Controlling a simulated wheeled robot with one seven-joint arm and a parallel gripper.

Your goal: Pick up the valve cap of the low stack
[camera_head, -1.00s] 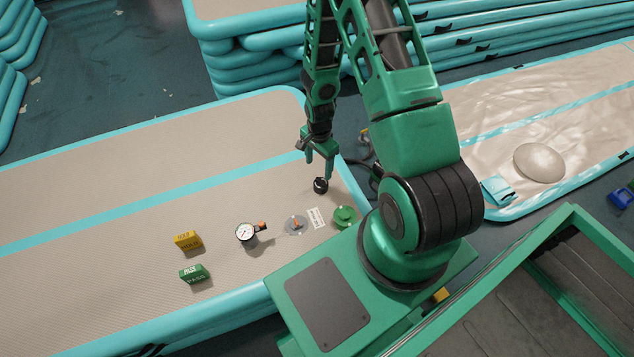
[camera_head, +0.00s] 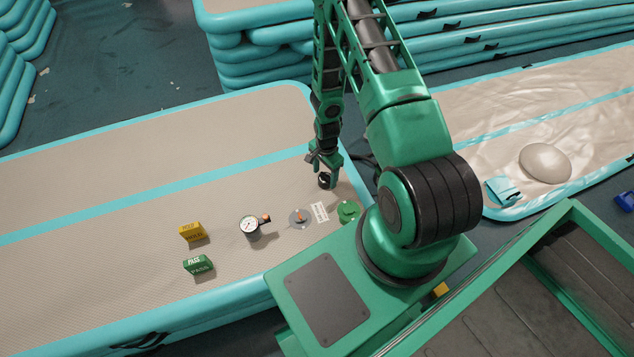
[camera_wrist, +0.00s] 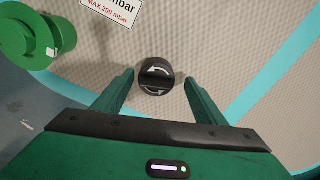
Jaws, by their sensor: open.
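The black round cap (camera_head: 325,181), with white arrows and a raised bar across its top, sits on the low stack (camera_head: 100,180) near its right end. It also shows in the wrist view (camera_wrist: 155,76), between and slightly beyond the two green fingers. My gripper (camera_head: 327,172) is open and right at the cap in the head view, partly covering it. In the wrist view my gripper (camera_wrist: 160,80) has one finger on each side of the cap, with gaps visible on both sides. No contact is visible.
A green round fitting (camera_head: 348,211), a white label (camera_head: 320,211), a disc with an orange centre (camera_head: 300,217) and a pressure gauge (camera_head: 250,227) lie nearby. Yellow (camera_head: 191,232) and green (camera_head: 198,264) blocks stand further left. Taller stacks (camera_head: 480,60) rise behind.

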